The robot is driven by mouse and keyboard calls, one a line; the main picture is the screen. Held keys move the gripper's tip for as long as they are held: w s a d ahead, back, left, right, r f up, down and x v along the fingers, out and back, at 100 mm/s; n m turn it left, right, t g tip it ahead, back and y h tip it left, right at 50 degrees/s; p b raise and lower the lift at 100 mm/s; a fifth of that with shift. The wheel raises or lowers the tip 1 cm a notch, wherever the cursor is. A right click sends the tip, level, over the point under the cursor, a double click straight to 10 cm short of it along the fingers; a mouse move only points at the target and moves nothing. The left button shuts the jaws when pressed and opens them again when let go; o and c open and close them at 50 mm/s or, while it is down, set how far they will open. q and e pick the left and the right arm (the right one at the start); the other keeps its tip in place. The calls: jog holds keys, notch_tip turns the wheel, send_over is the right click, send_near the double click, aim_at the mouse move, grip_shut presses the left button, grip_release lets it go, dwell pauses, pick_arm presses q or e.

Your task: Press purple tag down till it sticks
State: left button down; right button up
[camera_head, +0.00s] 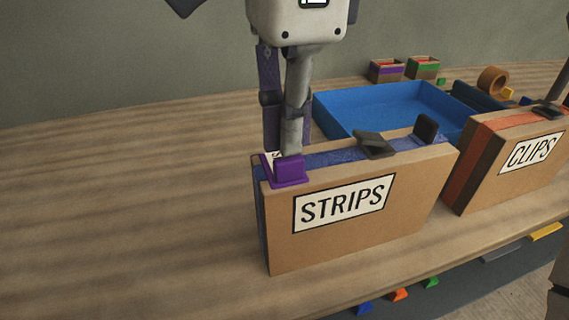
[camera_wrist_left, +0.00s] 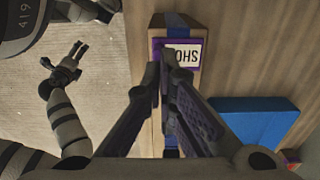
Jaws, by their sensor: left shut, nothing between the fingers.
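The purple tag (camera_head: 289,174) sits at the top left corner of the STRIPS box (camera_head: 410,190), folded over the edge. In the left wrist view the tag (camera_wrist_left: 158,56) shows a purple border round a white label, part of its lettering hidden by a finger. My left gripper (camera_head: 279,153) points down with its fingers shut and empty, tips at the tag. I cannot tell whether they touch it. The left wrist view shows these fingers (camera_wrist_left: 162,68) over the box top. My right gripper (camera_wrist_left: 70,58) is small in that view, over the floor; its finger gap is unclear.
Dark clips (camera_head: 374,143) stand on the box's blue-banded top. The CLIPS box (camera_head: 490,178) is to the right, a blue tray (camera_head: 365,100) behind. Small boxes (camera_head: 423,67) and a tape roll (camera_head: 492,79) lie farther back. The table (camera_head: 130,200) is clear at left.

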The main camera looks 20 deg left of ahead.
aim_at(289, 158)
pick_arm(q)
jog(key=shift+f, duration=0.55)
dwell(0.4)
jog(key=shift+r, duration=0.1)
jog(key=shift+r, duration=3.45)
